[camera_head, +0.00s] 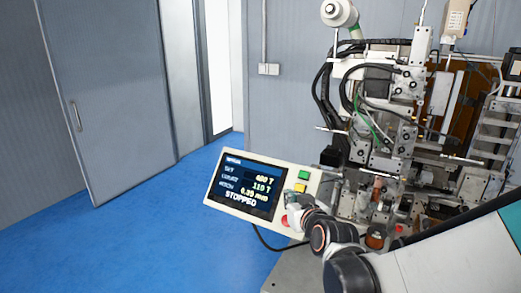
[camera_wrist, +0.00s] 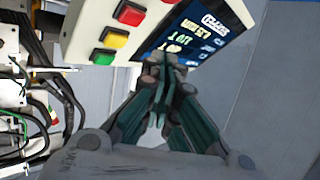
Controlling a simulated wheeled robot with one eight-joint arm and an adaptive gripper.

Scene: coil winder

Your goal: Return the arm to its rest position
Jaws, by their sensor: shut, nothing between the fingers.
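My gripper (camera_head: 297,213) is at the end of my arm, which reaches in from the lower right of the head view. It is beside the lower right part of the control panel (camera_head: 211,196), in front of the coil winder (camera_head: 385,105). In the wrist view my gripper (camera_wrist: 162,82) shows green fingers brought together, shut and empty. Its tips overlap the panel's lower edge in that picture; whether they touch it I cannot tell. The panel screen (camera_head: 249,186) reads "STOPPED".
The panel carries a green button (camera_head: 303,175), a yellow button (camera_head: 300,188) and a red button (camera_head: 284,221) close to my gripper. Black cables (camera_wrist: 64,95) hang on the winder. The blue floor (camera_head: 165,235) at left is clear, before a grey door (camera_head: 105,90).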

